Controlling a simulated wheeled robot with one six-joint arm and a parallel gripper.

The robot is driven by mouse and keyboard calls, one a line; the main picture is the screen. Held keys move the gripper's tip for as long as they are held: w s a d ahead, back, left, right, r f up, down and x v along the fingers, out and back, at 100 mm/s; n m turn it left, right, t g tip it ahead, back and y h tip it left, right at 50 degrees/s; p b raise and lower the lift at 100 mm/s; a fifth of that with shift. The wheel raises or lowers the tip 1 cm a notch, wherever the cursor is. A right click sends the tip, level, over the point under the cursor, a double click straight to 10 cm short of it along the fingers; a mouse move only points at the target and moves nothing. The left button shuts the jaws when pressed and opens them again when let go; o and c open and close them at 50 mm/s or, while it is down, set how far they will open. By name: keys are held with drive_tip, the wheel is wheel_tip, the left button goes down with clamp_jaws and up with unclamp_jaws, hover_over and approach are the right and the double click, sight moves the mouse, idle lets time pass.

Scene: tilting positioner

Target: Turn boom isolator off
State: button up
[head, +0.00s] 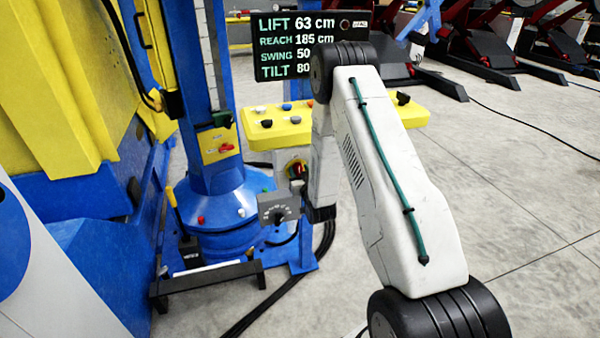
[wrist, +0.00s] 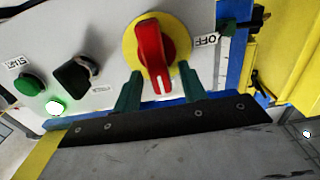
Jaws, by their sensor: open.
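The boom isolator is a red rotary handle (wrist: 150,45) on a yellow disc (wrist: 183,42), set in a light grey panel. The handle stands roughly upright in the wrist view, and the OFF label (wrist: 206,40) is to the right of the disc. My gripper (wrist: 160,68) is open, with one green finger on each side of the handle's lower part. I cannot tell whether either finger touches it. In the head view the isolator (head: 297,168) shows small beside my arm, which hides part of that area. My fingers are not clear there.
Left of the isolator are a black switch (wrist: 75,76), a green START button (wrist: 28,85) and a lit green lamp (wrist: 55,107). A yellow console (head: 270,128) with several knobs is above the isolator. The blue column (head: 205,90) stands close on the left. Open floor lies right.

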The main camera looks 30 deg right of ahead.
clamp_jaws()
drive_tip(key=shift+a, duration=0.1)
drive_tip(key=n, duration=0.4)
drive_tip(key=shift+w+a, duration=0.1)
drive_tip(key=shift+a, duration=0.2)
drive_tip(key=n, duration=0.4)
drive_tip(key=shift+a+f+n, duration=0.3)
drive_tip(key=shift+w+a+f+n, duration=0.1)
drive_tip(key=shift+f+n, duration=0.15)
drive_tip(key=shift+n, duration=1.3)
drive_tip(key=shift+a+f+n, duration=0.1)
drive_tip(key=shift+f+n, duration=0.15)
drive_tip(key=shift+n, duration=1.35)
drive_tip(key=shift+w+a+f+n, duration=0.1)
drive_tip(key=shift+f+n, duration=0.15)
drive_tip(key=shift+n, duration=1.3)
